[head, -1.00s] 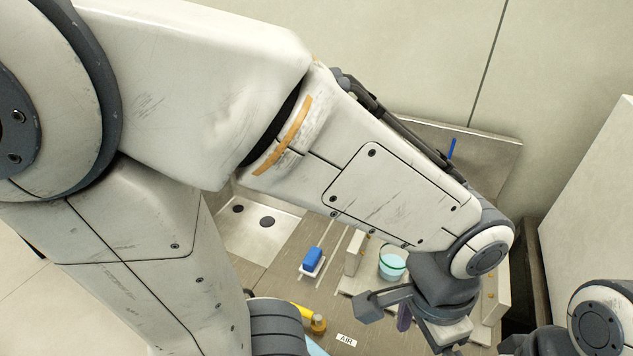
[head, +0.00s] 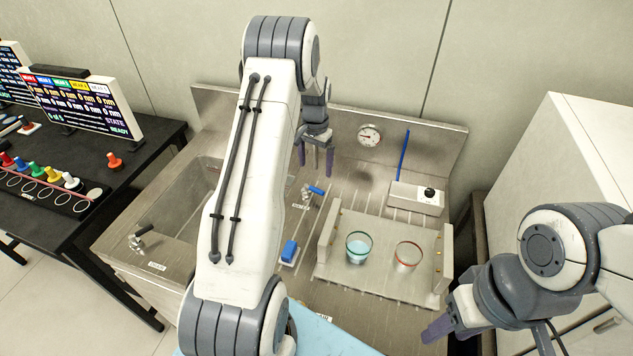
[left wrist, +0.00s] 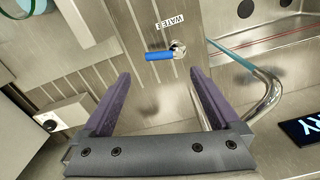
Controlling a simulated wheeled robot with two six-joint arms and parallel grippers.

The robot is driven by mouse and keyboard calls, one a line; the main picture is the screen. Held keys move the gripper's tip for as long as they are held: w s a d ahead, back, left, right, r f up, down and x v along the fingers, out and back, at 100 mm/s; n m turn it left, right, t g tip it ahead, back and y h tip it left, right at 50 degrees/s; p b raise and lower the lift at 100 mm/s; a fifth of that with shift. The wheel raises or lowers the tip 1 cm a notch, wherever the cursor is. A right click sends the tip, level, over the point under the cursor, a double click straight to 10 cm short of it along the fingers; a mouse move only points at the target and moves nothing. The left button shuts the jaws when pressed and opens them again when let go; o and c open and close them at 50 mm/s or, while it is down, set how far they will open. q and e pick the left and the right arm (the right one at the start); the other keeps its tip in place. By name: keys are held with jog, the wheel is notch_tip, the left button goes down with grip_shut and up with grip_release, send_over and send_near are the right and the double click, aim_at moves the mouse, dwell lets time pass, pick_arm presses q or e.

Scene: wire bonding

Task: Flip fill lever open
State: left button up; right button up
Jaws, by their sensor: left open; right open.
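A small blue-handled lever (head: 316,190) stands on the steel deck in the middle, beside a small label. In the left wrist view the same blue lever (left wrist: 160,56) lies across the picture on a metal valve body, next to a label reading WATER. My left gripper (head: 316,158) points down behind and above the lever. In the left wrist view its two purple fingers (left wrist: 160,74) are apart, empty, with the lever beyond and between the tips; they do not appear to touch it. My right gripper (head: 450,325) is open and empty at the front right.
A green-rimmed glass of water (head: 359,247) and a red-rimmed glass (head: 408,255) stand on the right. A blue block (head: 289,252) lies in front of the lever. A dark-handled lever (head: 144,231) is at the left basin. A knob box (head: 418,200) stands behind.

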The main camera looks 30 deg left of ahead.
aim_at(316, 190)
pick_arm(q)
notch_tip(316, 190, down, 9)
jog(key=p, duration=0.2)
jog(key=shift+d+f+p, duration=0.1)
jog(key=shift+f+p, duration=0.1)
jog(key=shift+p, duration=0.15)
jog(key=c, duration=1.4)
jog(key=shift+w+f+n+b, duration=0.2)
jog(key=shift+w+n+b, duration=0.1)
jog(key=shift+n+b, duration=0.6)
jog(key=shift+o, duration=0.2)
jog(key=shift+w+n+b, duration=0.1)
jog(key=shift+n+b, duration=0.2)
jog(key=shift+b, duration=0.05)
jog(key=shift+w+r+n, duration=0.1)
jog(key=shift+r+n, duration=0.1)
jog(key=shift+n, duration=0.1)
